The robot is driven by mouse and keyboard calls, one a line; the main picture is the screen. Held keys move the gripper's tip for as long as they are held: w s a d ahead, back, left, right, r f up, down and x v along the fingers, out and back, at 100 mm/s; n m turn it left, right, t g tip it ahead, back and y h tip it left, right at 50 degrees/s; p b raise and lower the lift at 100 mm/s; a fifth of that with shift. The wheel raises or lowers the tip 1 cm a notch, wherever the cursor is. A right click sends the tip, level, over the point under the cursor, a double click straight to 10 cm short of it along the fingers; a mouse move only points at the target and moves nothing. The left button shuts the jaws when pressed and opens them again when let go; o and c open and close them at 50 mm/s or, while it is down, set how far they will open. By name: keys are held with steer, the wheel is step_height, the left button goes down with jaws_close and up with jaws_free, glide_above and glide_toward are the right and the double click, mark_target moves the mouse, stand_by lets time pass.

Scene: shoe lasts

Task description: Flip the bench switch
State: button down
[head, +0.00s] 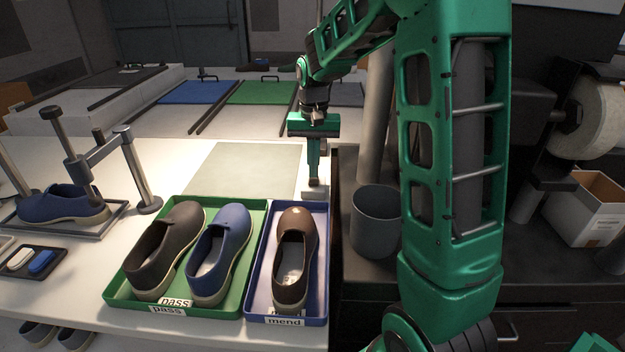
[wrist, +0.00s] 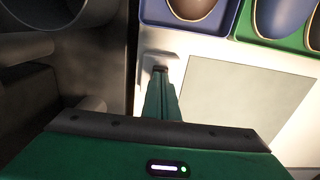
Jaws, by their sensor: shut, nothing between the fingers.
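The bench switch is a small pale box (head: 313,193) on the white bench's right edge, behind the blue tray. In the wrist view its pale housing (wrist: 150,62) shows around my fingertips. My gripper (head: 314,182) is shut and empty, pointing straight down with its tips at the switch. In the wrist view the closed green fingers (wrist: 160,72) end over the housing. The fingertips hide the switch's moving part, so its position cannot be told. Whether the tips touch it is also unclear.
A blue "mend" tray (head: 322,260) holds a brown shoe. A green "pass" tray (head: 240,305) holds a dark shoe and a blue shoe. A pale mat (head: 240,170) lies left of the switch. A dark grey bin (head: 376,225) stands to the right, across a gap.

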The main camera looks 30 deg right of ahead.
mark_target(314, 181)
steer(key=shift+f, duration=0.85)
stand_by(0.6)
steer(key=shift+r, duration=3.5)
steer(key=s+d+f, duration=0.1)
steer(key=s, duration=1.5)
steer(key=s+d+f, duration=0.1)
steer(key=s+f, duration=0.1)
steer(key=s, duration=1.4)
steer(key=shift+s+d+f, duration=0.15)
steer(key=shift+s+d, duration=0.05)
steer(key=shift+s, duration=0.2)
